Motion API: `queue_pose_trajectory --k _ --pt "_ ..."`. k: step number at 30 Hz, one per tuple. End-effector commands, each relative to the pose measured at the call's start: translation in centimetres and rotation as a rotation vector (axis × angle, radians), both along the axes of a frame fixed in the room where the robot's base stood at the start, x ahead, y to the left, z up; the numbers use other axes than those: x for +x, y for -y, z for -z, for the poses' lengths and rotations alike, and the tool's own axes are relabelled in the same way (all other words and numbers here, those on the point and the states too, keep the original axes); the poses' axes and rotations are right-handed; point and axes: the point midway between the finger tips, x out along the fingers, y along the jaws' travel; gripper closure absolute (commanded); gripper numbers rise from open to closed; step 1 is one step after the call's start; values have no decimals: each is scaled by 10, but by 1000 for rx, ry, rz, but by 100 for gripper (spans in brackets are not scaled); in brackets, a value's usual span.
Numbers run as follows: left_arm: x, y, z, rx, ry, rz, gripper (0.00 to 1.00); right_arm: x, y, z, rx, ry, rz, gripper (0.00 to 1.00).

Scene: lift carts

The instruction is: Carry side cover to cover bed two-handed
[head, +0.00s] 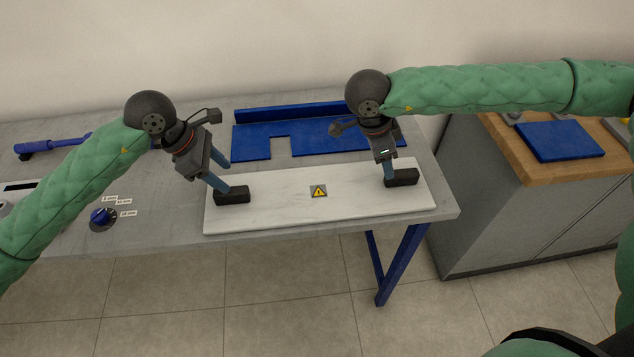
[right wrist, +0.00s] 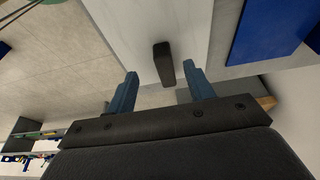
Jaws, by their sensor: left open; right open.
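The side cover (head: 290,203) is a white panel lying flat on the grey table, with a yellow warning sticker and two black handles. My left gripper (head: 219,175) is open above the left handle (head: 232,195). My right gripper (head: 390,175) is open at the right handle (head: 403,177). In the right wrist view this handle (right wrist: 163,62) lies between the spread blue fingertips (right wrist: 160,70), with gaps on both sides. The side cover (right wrist: 135,22) also shows there. I cannot tell which blue piece is the cover bed.
A notched blue plate (head: 250,143) and a blue bar (head: 290,110) lie behind the side cover. A blue-handled tool (head: 55,145) and a blue knob (head: 101,216) are at the left. A wood-topped cabinet (head: 530,168) with a blue mat (head: 560,141) stands right, across a gap.

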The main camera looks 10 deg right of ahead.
Motion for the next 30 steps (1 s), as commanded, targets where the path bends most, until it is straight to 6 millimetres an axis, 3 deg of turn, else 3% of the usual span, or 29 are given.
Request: queue_pose_trajectory --k 4,17,30 --pt "-1 -12 6 65 -3 10 47 1 14 -2 -70 4 -1 47" --pt "-1 -11 11 71 -6 12 47 1 17 2 -78 3 0 47" --pt "-2 11 62 70 -7 13 47 1 39 53 -78 2 1 47"
